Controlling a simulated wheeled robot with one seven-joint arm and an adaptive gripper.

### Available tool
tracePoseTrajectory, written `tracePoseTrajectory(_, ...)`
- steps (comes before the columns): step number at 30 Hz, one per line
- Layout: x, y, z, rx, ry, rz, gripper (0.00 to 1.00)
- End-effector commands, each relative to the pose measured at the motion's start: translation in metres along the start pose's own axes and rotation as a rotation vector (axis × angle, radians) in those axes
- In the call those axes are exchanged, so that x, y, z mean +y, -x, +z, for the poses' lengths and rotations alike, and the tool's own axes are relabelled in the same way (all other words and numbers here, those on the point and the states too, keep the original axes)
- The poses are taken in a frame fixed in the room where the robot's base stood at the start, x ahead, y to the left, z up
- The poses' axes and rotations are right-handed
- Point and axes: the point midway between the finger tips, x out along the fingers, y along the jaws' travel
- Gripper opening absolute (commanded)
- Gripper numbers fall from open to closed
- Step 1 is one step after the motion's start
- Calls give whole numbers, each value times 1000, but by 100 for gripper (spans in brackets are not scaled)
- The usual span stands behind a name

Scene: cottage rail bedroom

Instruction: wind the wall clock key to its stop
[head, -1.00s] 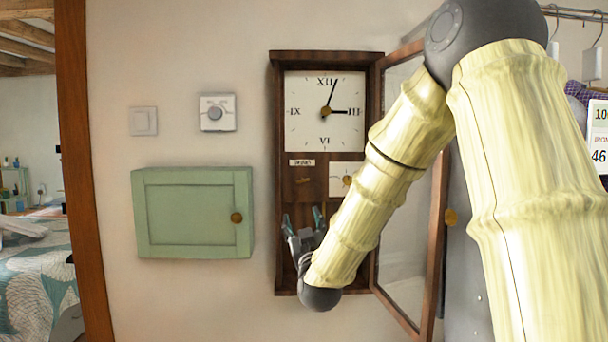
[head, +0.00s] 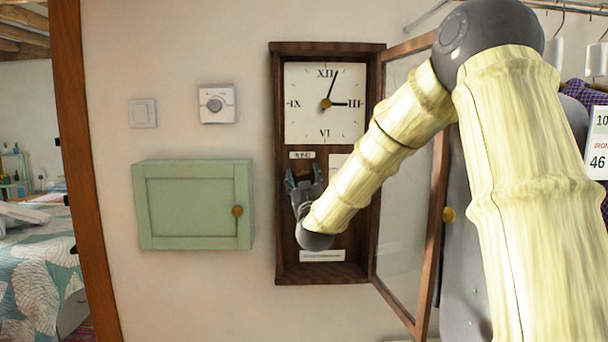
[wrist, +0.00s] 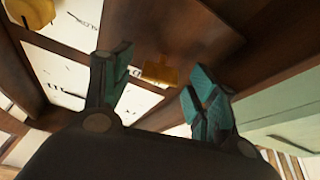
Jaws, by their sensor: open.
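The wall clock (head: 280,215) hangs open, its white dial (head: 325,120) at the top. A small label (head: 302,155) sits under the dial. My gripper (head: 304,174) is open in front of the dark case, just below that label. In the wrist view a brass key (wrist: 160,70) shows between and beyond the spread fingertips of my gripper (wrist: 158,76); the fingers look apart from it. In the head view my gripper hides the key. A larger brass knob (wrist: 28,12) shows at the wrist view's upper left.
The clock's glazed door (head: 405,180) stands open to the right, close beside my arm. A green cabinet (head: 190,205) is on the wall at left, below a thermostat (head: 217,104) and a switch (head: 142,113). A lower label (head: 322,256) sits near the case bottom.

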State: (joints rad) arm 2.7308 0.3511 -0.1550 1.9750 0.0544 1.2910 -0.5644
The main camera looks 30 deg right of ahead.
Motion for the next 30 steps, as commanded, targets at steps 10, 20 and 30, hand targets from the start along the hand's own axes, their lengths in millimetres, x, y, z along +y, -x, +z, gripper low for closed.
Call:
tracePoseTrajectory(10, 0, -8, 1, -1, 1, -1, 59)
tracePoseTrajectory(20, 0, -8, 0, -1, 1, 0, 17)
tracePoseTrajectory(30, -1, -7, 3, 0, -55, 24, 13)
